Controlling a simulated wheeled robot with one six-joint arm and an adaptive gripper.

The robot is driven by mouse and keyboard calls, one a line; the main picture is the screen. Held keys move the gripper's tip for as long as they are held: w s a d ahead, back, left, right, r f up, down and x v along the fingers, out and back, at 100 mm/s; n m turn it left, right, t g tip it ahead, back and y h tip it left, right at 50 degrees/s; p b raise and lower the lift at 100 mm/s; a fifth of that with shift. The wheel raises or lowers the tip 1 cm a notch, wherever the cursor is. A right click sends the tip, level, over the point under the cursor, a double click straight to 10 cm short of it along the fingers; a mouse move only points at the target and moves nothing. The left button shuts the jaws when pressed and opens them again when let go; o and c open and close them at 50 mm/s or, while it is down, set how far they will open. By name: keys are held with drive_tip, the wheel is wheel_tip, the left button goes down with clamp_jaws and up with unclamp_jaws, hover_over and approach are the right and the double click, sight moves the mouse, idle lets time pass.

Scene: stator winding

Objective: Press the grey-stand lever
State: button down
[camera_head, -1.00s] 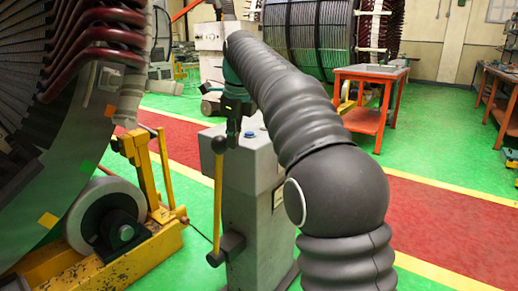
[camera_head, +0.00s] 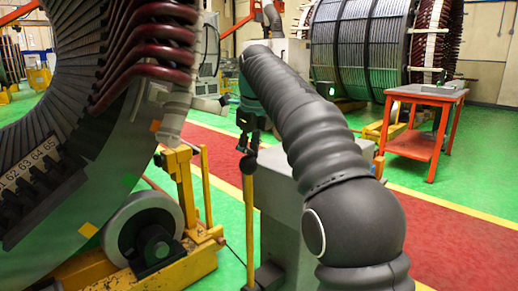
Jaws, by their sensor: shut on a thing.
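The grey stand (camera_head: 283,215) is a box-shaped post in the middle of the head view, partly hidden behind my arm. Its lever is a yellow rod (camera_head: 249,215) with a dark ball knob (camera_head: 248,163) on top and a dark pivot block (camera_head: 266,275) low on the stand's left side. The lever looks about upright. My gripper (camera_head: 248,146) points down at the lever's top end, its jaws shut at the dark knob. The jaws are small and dark, so the exact contact is hard to see.
A large stator (camera_head: 120,110) on a yellow roller cradle (camera_head: 185,262) stands close on the left. An orange table (camera_head: 420,130) stands at the right, with a second stator (camera_head: 365,45) behind it. Red and green floor lies open to the right.

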drive_tip(key=shift+f, duration=0.2)
drive_tip(key=v, duration=0.7)
drive_tip(key=shift+w, duration=0.15)
drive_tip(key=shift+s+r, duration=0.2)
drive_tip(key=shift+r, duration=0.25)
drive_tip(key=shift+s+d+r, duration=0.1)
drive_tip(key=shift+d+r, duration=0.1)
drive_tip(key=s+d+f+n+t, duration=0.2)
drive_tip(key=s+d+f+n, duration=0.2)
drive_tip(key=s+d+n, duration=0.8)
drive_tip(key=s+d+f+n, duration=0.3)
drive_tip(key=s+f+n, duration=0.3)
drive_tip(key=s+f, duration=0.4)
drive_tip(key=s+d+f+n+t+h, duration=0.1)
drive_tip(key=s+d+f+n, duration=0.2)
drive_tip(key=s+f+n, duration=0.4)
drive_tip(key=s+f, duration=0.3)
drive_tip(key=f, duration=0.3)
drive_tip(key=shift+s, duration=0.3)
